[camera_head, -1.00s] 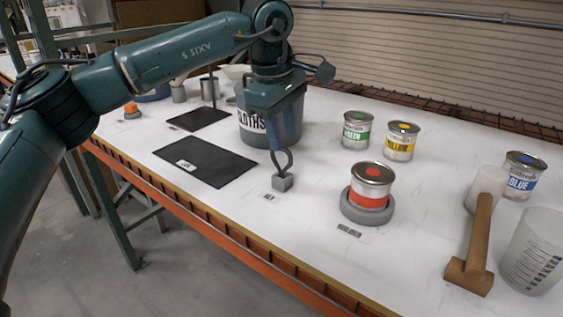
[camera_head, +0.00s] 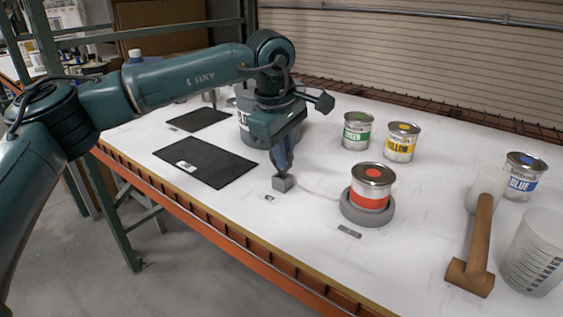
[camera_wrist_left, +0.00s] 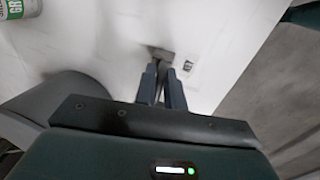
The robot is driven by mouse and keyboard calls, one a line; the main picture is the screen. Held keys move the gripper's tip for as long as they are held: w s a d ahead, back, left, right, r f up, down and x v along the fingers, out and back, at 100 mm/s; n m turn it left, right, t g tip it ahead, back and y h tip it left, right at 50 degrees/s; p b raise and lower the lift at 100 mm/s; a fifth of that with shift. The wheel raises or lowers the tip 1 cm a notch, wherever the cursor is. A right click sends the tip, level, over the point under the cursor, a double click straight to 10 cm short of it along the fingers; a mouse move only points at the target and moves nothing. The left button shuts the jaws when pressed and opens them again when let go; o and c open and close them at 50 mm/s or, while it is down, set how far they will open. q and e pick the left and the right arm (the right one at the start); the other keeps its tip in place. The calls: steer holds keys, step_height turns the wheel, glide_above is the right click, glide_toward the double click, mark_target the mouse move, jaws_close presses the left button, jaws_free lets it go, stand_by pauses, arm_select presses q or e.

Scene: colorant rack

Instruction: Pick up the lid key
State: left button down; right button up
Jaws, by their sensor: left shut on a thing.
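A small grey block (camera_head: 283,183) stands on the white table, left of the red can. My left gripper (camera_head: 283,166) points down right above it, with its fingers drawn together. In the left wrist view the gripper (camera_wrist_left: 162,76) is shut on a thin dark piece, the lid key (camera_wrist_left: 159,86), between its fingers. The grey block (camera_wrist_left: 163,54) shows just beyond the fingertips. The key is mostly hidden by the fingers, and I cannot tell whether it is clear of the block. My right gripper is not in view.
The red can (camera_head: 371,187) sits on a round grey base to the right. Green (camera_head: 357,131), yellow (camera_head: 402,142) and blue (camera_head: 522,177) cans stand behind. A mallet (camera_head: 474,252) and a clear beaker (camera_head: 532,256) are at right. The cloths bucket (camera_head: 244,128) stands close behind the gripper.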

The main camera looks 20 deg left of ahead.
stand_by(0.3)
arm_select(q)
step_height(320, 180, up, 10)
steer(key=shift+r+p, duration=0.1)
steer(key=shift+p, duration=0.3)
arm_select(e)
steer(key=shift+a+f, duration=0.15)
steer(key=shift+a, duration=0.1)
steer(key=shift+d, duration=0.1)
